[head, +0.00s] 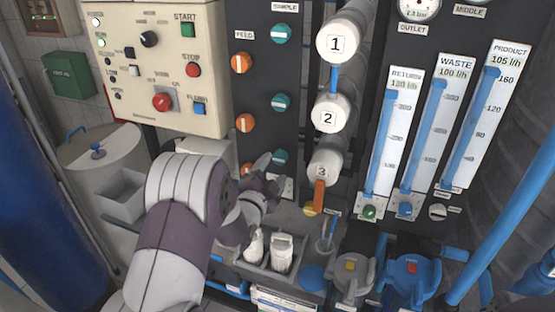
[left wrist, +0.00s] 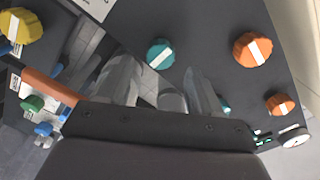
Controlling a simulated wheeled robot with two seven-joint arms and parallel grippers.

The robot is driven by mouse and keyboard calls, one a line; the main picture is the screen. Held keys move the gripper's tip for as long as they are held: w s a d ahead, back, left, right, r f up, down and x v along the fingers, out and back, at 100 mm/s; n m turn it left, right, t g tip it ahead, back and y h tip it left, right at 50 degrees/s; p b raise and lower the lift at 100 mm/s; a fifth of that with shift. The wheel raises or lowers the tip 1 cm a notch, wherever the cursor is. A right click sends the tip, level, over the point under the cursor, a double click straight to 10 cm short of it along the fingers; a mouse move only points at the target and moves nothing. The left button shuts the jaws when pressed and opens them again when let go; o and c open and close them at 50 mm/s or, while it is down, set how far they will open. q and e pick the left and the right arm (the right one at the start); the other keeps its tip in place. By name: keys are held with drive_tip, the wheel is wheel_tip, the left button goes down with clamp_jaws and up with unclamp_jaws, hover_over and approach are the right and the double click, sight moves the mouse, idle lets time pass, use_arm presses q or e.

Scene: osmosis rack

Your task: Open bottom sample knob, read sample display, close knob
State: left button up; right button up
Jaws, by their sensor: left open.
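The sample column on the dark panel has teal knobs with white stripes. The bottom sample knob (head: 280,157) is partly hidden behind my left gripper (head: 270,172) in the head view. In the left wrist view a teal knob (left wrist: 161,54) appears just beyond and between the fingertips of my left gripper (left wrist: 158,68), with its white stripe slanted. The jaws are open and empty; I cannot tell whether they touch the knob. I cannot make out a readable sample display. My right gripper is not in view.
Orange feed knobs (head: 241,62) stand left of the teal ones. White numbered cylinders (head: 328,112) jut out on the right. Bottles (head: 281,252) stand in a holder below my gripper. A control box (head: 158,60) with buttons is at the upper left. Flow tubes (head: 432,135) are at the right.

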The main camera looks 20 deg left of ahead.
sight(279, 160)
use_arm(q)
drive_tip(key=shift+w+a, duration=0.1)
drive_tip(key=shift+w, duration=1.9)
drive_tip(key=shift+c, duration=0.3)
drive_tip(key=c, duration=1)
